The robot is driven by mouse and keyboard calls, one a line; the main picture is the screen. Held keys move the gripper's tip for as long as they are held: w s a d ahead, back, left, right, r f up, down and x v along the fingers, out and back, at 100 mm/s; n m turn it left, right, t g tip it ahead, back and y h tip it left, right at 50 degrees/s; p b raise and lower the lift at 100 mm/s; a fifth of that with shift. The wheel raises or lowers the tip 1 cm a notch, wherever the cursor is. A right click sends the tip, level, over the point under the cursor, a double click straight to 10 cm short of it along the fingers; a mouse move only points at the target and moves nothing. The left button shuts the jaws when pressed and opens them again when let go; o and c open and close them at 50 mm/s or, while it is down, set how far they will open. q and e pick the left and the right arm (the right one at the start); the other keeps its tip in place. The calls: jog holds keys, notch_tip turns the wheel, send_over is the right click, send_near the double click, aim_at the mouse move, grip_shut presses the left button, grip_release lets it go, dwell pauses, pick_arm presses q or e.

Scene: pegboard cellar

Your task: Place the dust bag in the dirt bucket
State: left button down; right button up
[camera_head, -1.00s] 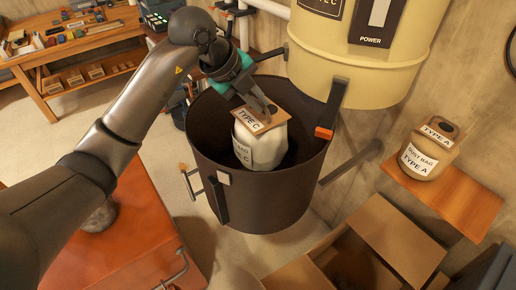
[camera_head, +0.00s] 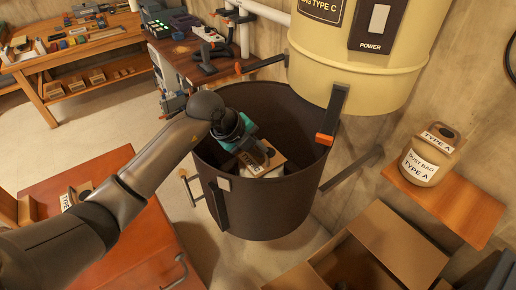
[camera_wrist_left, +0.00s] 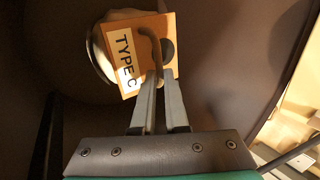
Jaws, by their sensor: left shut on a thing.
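The dust bag marked TYPE C (camera_head: 278,160), with a tan cardboard collar, is inside the dark brown dirt bucket (camera_head: 268,212), mostly below its rim. My left gripper (camera_head: 264,158) reaches down into the bucket and is shut on the bag's collar. In the left wrist view the two fingers (camera_wrist_left: 158,82) pinch the loop handle on the collar of the bag (camera_wrist_left: 126,62), with the bucket's dark inner wall (camera_wrist_left: 230,75) around it. Whether the bag touches the bucket floor is hidden. My right gripper is not in view.
A cream vacuum head (camera_head: 360,60) hangs over the bucket's back right. A TYPE A bag (camera_head: 428,160) stands on a wooden shelf (camera_head: 445,200). An open cardboard box (camera_head: 400,240) is lower right. A red cabinet (camera_head: 110,220) with another bag (camera_head: 68,200) is at left.

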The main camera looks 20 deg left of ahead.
pick_arm(q)
jog(key=c, duration=0.9)
grip_release()
jog(key=v, duration=1.2)
